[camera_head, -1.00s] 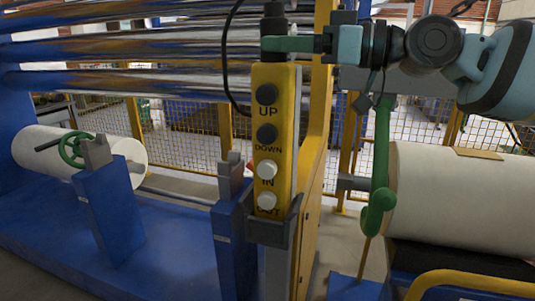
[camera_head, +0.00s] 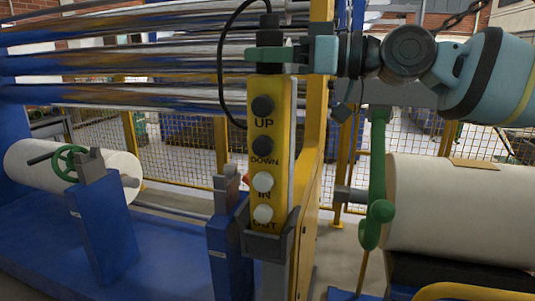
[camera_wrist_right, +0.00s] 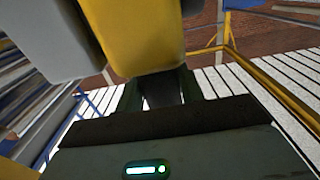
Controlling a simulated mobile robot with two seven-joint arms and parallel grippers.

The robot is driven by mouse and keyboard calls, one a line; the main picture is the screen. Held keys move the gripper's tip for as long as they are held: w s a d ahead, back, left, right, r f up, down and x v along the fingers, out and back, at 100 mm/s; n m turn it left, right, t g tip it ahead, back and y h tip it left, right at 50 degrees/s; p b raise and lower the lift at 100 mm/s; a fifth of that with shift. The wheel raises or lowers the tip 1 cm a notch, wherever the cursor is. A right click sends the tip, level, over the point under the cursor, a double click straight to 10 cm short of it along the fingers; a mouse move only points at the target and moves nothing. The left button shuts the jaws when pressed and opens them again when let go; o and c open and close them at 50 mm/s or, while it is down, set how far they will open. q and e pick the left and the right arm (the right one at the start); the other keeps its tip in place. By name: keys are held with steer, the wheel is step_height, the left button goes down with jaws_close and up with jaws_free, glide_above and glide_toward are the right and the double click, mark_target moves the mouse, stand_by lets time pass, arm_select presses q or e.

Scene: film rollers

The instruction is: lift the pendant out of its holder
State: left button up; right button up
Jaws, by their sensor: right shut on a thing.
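The pendant (camera_head: 284,170) is a yellow upright box with a column of black and white buttons marked UP, DOWN, IN and OUT. Its lower end sits inside the grey holder (camera_head: 265,243). My right gripper (camera_head: 262,55) comes in from the right and is shut on the pendant's black neck, just above the yellow body. In the right wrist view the pendant's yellow body (camera_wrist_right: 135,35) is close ahead, with the right gripper's fingers (camera_wrist_right: 163,95) at its dark neck. My left gripper is not in view.
A black cable (camera_head: 222,70) loops from the pendant's top down the left side. A yellow post (camera_head: 317,120) stands close behind the pendant. Shiny rollers (camera_head: 120,60) are at the left, and a large white roll (camera_head: 450,210) with a green lever (camera_head: 377,180) is at the right.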

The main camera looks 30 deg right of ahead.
steer(key=shift+r, duration=0.1)
jaws_close()
steer(key=shift+r+p, duration=2.45)
steer(key=shift+r, duration=3.1)
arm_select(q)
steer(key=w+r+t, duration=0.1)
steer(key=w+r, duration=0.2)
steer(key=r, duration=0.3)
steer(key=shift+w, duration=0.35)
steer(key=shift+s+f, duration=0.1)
arm_select(e)
steer(key=s+a, duration=0.2)
steer(key=a, duration=0.9)
steer(key=shift+a, duration=0.3)
steer(key=shift+d, duration=0.15)
